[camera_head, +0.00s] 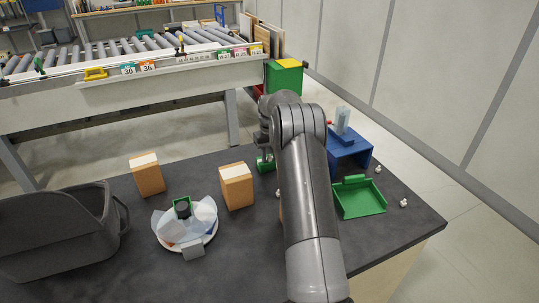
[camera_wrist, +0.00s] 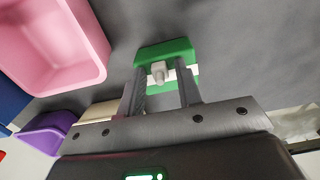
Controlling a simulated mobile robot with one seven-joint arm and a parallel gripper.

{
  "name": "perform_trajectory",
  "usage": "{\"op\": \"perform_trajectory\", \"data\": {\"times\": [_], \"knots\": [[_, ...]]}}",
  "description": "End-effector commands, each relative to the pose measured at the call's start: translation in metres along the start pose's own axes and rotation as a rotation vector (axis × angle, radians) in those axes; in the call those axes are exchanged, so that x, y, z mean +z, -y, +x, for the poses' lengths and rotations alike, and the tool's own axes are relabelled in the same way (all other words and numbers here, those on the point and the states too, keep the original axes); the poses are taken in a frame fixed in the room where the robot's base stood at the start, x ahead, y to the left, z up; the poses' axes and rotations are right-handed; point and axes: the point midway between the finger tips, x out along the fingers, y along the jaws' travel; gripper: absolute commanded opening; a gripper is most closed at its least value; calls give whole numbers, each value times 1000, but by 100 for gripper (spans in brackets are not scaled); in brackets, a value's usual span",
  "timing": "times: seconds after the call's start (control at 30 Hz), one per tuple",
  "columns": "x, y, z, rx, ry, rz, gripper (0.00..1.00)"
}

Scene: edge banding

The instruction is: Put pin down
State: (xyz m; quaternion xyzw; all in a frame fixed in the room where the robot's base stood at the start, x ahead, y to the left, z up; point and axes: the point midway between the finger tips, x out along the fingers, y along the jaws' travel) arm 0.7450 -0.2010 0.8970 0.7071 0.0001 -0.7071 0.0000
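In the wrist view a small white pin (camera_wrist: 158,73) sits at a green block (camera_wrist: 166,52) with a white strip along its near side. The two fingers of my gripper (camera_wrist: 161,80) stand apart on either side of the pin, with a visible gap to it on each side. The gripper looks open; whether the pin stands on the block or just in front of it, I cannot tell. In the head view the green block (camera_head: 265,164) is just below my gripper's end, which my arm largely hides. The pin does not show there.
A green tray (camera_head: 360,200) and a blue box (camera_head: 349,150) stand right of my arm, with small white pieces (camera_head: 404,203) nearby. Two cardboard boxes (camera_head: 236,190), a loaded white plate (camera_head: 162,241) and a grey bin (camera_head: 50,250) stand left. A pink bin (camera_wrist: 60,40) is close in the wrist view.

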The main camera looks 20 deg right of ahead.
Motion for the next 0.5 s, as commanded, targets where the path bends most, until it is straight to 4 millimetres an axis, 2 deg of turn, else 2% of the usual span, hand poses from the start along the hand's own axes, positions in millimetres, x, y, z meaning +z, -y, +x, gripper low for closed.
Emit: {"op": "perform_trajectory", "data": {"times": [0.33,0.5], "knots": [[0,0,-3,0,-1,0,36],[-1,0,-26,1,-4,0,36]]}}
